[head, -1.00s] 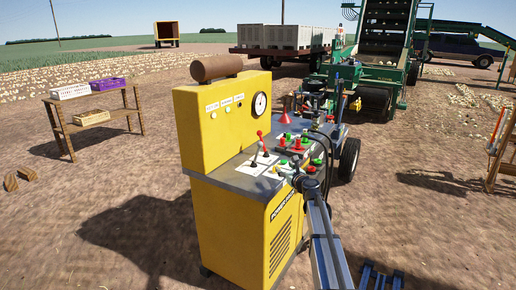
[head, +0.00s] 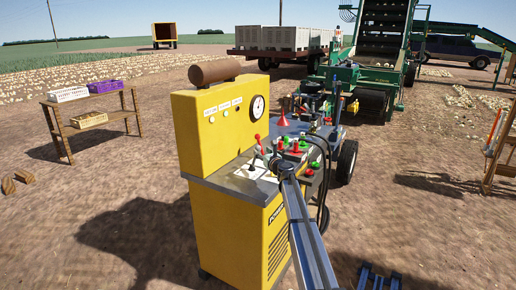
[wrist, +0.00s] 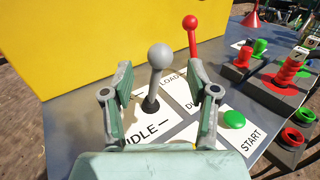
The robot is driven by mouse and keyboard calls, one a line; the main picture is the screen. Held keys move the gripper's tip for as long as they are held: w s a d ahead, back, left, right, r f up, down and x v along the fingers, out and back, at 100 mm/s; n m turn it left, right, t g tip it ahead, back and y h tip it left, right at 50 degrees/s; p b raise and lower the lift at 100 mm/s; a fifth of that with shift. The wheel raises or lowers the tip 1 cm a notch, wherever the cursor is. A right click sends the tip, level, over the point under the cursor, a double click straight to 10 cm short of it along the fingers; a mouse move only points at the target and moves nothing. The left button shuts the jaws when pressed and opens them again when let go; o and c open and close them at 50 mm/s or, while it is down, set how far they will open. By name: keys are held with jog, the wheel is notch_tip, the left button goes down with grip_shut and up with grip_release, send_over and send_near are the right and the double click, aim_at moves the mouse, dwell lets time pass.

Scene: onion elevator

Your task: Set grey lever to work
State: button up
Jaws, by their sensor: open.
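My gripper (wrist: 163,82) is open, with one finger on each side of the lever. I see a gap between the lever and each finger. The lever leans slightly right in that view. In the head view my gripper (head: 274,164) is over the console top of the yellow power unit (head: 213,132) and largely covers the area around the lever.
A red lever (wrist: 191,38) stands just behind the grey one. A green START button (wrist: 234,119) is to the right of my gripper. Red and green controls (wrist: 285,72) crowd the right side. The yellow panel wall (wrist: 80,40) rises behind. A red funnel (head: 283,121) stands beyond the console.

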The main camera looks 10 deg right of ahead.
aim_at(259, 149)
jog(key=x, duration=0.5)
jog(key=shift+w+a+p, duration=0.1)
jog(key=shift+w+p, duration=0.2)
jog(key=shift+w, duration=0.1)
grip_shut()
